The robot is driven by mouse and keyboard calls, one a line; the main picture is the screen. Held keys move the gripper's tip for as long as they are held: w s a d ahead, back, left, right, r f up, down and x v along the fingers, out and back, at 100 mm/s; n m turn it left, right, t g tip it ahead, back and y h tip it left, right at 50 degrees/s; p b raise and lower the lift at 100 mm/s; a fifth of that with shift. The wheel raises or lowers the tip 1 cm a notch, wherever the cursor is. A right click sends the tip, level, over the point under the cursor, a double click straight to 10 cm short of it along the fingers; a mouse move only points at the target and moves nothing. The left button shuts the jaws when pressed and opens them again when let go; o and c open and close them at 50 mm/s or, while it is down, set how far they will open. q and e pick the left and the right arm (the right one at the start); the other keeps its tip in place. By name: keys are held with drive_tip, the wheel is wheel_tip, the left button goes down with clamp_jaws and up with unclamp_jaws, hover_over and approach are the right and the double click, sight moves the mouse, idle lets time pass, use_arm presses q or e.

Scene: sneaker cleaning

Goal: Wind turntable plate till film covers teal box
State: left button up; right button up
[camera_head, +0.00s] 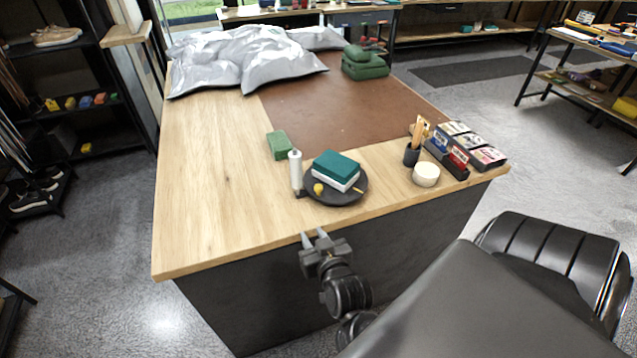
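The dark round turntable plate (352,196) lies near the front edge of the wooden table. The teal box (337,163), white along its lower side, sits on the plate. A small yellow piece (318,189) is at the plate's front left. An upright white roll (296,169), apparently the film, stands just left of the plate. I cannot make out film on the teal box. My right gripper (313,234) is at the table's front edge, below and left of the plate. Its two fingers are apart with nothing between them. My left gripper is not in view.
A green block (279,145) lies behind the roll. A white round jar (426,174), a dark cup of tools (411,155) and a rack of boxes (466,145) stand to the right. Crumpled grey sheeting (240,60) covers the back left. The table's left side is clear.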

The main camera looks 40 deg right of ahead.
sight(319, 192)
drive_tip(key=d+r+m+h, duration=0.1)
drive_tip(key=h, duration=0.1)
drive_tip(key=w+d+r+m+t+h, duration=0.1)
drive_tip(key=d+h, duration=0.1)
drive_tip(key=shift+r, duration=0.3)
drive_tip(key=shift+m+h, duration=0.3)
drive_tip(key=shift+h, duration=0.3)
drive_tip(key=b+x, duration=0.2)
drive_tip(key=x, duration=0.3)
drive_tip(key=b+x, duration=0.2)
drive_tip(key=x, duration=0.3)
drive_tip(key=shift+s+d+r, duration=0.2)
drive_tip(key=shift+d+r, duration=0.05)
drive_tip(key=shift+d, duration=0.05)
drive_tip(key=shift+w+d+r, duration=0.1)
drive_tip(key=shift+w+d, duration=0.2)
drive_tip(key=shift+w, duration=0.1)
clamp_jaws()
